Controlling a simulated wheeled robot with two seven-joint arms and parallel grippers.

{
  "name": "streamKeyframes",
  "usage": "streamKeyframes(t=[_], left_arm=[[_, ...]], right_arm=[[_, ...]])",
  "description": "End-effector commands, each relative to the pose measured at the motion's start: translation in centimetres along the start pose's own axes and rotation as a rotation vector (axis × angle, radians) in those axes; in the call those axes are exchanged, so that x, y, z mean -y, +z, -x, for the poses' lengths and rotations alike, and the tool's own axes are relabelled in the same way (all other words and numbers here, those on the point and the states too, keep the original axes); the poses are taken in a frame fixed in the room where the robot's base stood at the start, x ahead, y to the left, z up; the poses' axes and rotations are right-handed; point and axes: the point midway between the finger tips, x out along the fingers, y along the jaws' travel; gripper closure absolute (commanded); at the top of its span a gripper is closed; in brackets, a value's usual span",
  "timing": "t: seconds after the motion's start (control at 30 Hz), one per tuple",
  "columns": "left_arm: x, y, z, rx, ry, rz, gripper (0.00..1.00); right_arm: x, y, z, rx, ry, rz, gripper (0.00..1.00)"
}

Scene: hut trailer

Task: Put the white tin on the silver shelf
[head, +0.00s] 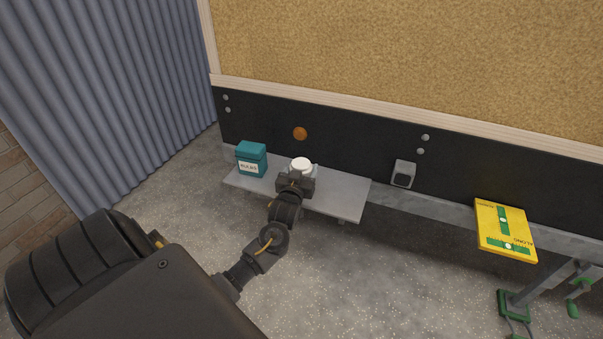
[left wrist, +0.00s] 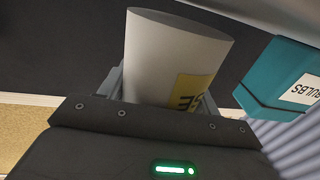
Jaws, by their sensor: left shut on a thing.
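The white tin (head: 301,164) is in the jaws of my left gripper (head: 299,175). In the left wrist view the tin (left wrist: 170,55) shows as a white cylinder with a yellow label patch, held between the fingers. The silver shelf (head: 342,198) is a flat grey ledge along the black panel. My left gripper and the tin are over the middle of the shelf in the head view. I cannot tell whether the tin's base touches the shelf. My right gripper is not in view.
A teal box (head: 251,160) labelled for bulbs stands on the shelf's left end; it also shows in the left wrist view (left wrist: 285,75). The shelf's right part is clear. A yellow box (head: 504,228) lies farther right, above green-handled metal parts (head: 514,304).

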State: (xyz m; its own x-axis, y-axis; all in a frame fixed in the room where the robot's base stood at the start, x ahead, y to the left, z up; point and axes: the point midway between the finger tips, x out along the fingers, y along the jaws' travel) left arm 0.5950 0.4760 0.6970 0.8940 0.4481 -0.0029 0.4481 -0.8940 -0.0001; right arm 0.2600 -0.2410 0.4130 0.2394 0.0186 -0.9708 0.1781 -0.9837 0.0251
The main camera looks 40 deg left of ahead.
Motion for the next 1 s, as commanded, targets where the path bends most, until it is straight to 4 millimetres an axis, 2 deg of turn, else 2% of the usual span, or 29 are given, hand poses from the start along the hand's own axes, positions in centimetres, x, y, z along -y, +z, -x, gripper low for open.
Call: streamKeyframes(t=[0.1,0.43,0.47,0.6,0.63,1.0], left_arm=[[0.05,1.12,-0.04,-0.003,-0.001,0.001,0.72],[0.03,1.31,-0.03,-0.004,-0.001,0.002,0.72],[0.02,1.46,-0.01,-0.002,-0.001,0.002,0.36],[0.02,1.39,0.0,-0.002,-0.001,0.001,0.17],[0.02,1.38,0.0,-0.002,-0.001,0.001,0.15],[0.0,1.18,0.46,0.0,-0.001,0.001,0.15]], right_arm=[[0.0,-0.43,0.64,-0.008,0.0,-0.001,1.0],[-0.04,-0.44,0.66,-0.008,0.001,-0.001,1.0],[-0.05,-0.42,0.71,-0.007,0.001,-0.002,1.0],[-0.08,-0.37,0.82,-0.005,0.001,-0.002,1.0],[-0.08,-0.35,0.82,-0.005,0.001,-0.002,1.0],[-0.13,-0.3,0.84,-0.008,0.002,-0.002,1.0]])
